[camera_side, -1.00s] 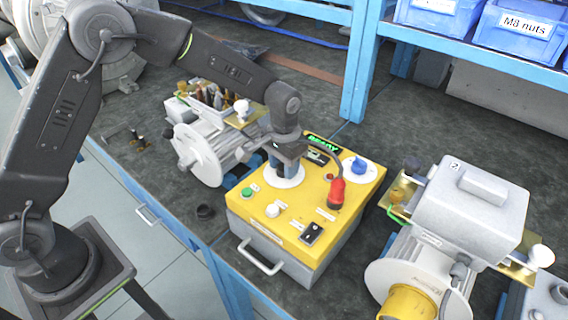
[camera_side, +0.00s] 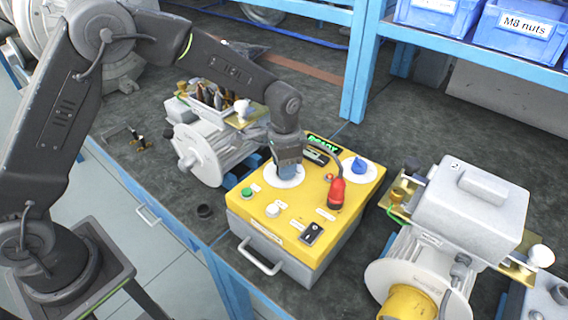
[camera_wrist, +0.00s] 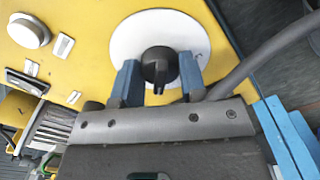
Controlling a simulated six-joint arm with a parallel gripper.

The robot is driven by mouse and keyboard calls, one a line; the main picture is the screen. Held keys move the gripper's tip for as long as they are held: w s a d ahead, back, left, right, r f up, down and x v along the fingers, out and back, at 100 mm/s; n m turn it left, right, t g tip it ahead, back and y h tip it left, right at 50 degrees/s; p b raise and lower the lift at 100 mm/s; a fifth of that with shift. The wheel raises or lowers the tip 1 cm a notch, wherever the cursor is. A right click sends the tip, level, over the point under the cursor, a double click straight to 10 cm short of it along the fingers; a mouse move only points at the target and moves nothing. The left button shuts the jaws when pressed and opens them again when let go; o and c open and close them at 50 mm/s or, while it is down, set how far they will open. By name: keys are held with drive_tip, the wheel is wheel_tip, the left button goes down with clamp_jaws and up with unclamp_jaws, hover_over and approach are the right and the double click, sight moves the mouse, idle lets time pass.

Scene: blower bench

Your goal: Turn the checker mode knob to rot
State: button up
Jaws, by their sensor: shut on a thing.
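The checker is a yellow-topped box (camera_side: 290,232) on the bench. Its mode knob is a black knob (camera_wrist: 159,66) on a round white dial (camera_wrist: 128,42), seen in the wrist view with its pointer toward my gripper. My gripper (camera_wrist: 158,80) has its two blue fingers on either side of the knob and is shut on it. In the side view my gripper (camera_side: 288,170) points down over the white dial (camera_side: 290,180), and the knob is hidden behind the fingers. I cannot read any dial marks.
A motor (camera_side: 212,153) stands close left; a larger blower (camera_side: 468,215) stands right.

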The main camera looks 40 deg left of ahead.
drive_tip(key=o, duration=0.9)
drive_tip(key=shift+r, duration=0.1)
wheel_tip(320, 180, up, 14)
drive_tip(key=shift+f, duration=0.15)
idle(0.3)
drive_tip(key=s+a+r+n+t, duration=0.2)
drive_tip(key=s+a+r, duration=0.2)
drive_tip(key=s, duration=0.5)
drive_tip(key=s+a+r+n+t, duration=0.2)
drive_tip(key=s+a+r, duration=0.25)
drive_tip(key=s, duration=0.45)
drive_tip(key=s+n, duration=0.1)
drive_tip(key=s, duration=0.1)
drive_tip(key=s+f+t, duration=0.1)
drive_tip(key=s, duration=0.2)
drive_tip(key=s+f+n, duration=0.1)
drive_tip(key=s, duration=0.2)
drive_tip(key=shift+a+f+n+t, duration=0.25)
drive_tip(key=shift+a+n+t, duration=0.05)
drive_tip(key=shift+a, duration=0.1)
